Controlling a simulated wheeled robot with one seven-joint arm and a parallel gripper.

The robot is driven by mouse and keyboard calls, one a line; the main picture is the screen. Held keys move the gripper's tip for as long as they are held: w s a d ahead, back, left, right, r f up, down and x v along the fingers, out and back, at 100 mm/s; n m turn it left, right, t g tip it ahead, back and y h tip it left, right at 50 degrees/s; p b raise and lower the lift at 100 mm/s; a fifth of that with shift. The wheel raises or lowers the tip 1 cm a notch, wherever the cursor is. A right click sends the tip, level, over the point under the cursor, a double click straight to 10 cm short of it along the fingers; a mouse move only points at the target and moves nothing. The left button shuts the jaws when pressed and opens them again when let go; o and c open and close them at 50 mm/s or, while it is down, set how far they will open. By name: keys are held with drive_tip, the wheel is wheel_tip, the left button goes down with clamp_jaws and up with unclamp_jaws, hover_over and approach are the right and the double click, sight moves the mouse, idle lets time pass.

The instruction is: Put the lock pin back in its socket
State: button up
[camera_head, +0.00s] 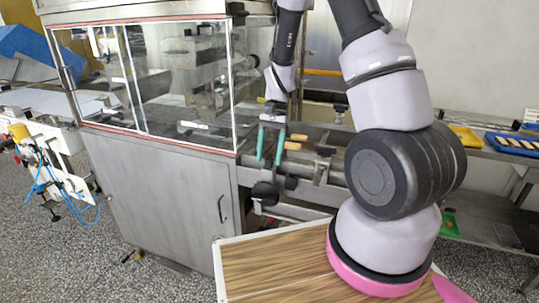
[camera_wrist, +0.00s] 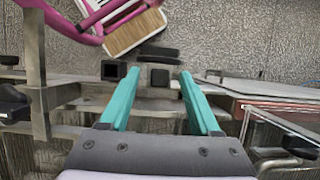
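My gripper (camera_wrist: 159,72) has two teal fingers spread apart, with nothing visibly held between them. In the head view my gripper (camera_head: 270,162) points down over the steel frame at the machine's right side. In the wrist view a dark square opening with a paler rim (camera_wrist: 114,70), possibly the socket, lies just left of the left fingertip. A small black block (camera_wrist: 160,77) shows between the fingertips; I cannot tell whether it is the lock pin or how far below the fingers it is. No pin is clearly recognisable in the head view.
The glass-sided steel cabinet (camera_head: 160,185) stands left of my gripper. Wooden-handled parts (camera_head: 325,150) and a black round knob (camera_head: 265,192) are on or near the steel frame. A blue tray (camera_head: 515,144) and a yellow tray (camera_head: 466,137) sit on the right bench.

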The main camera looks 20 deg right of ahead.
drive_tip(key=v, duration=1.1)
drive_tip(key=s+d+r+n+t, duration=0.1)
drive_tip(key=s+r+t, duration=0.45)
drive_tip(key=r, duration=0.75)
drive_tip(key=s+d+r+n+t, duration=0.1)
drive_tip(key=s+r+n+t, duration=0.1)
drive_tip(key=s+r+t, duration=0.3)
drive_tip(key=s+r, duration=0.4)
drive_tip(key=s, duration=0.4)
drive_tip(key=shift+d+h, duration=0.4)
drive_tip(key=shift+r+t, duration=0.1)
drive_tip(key=shift+t, duration=0.15)
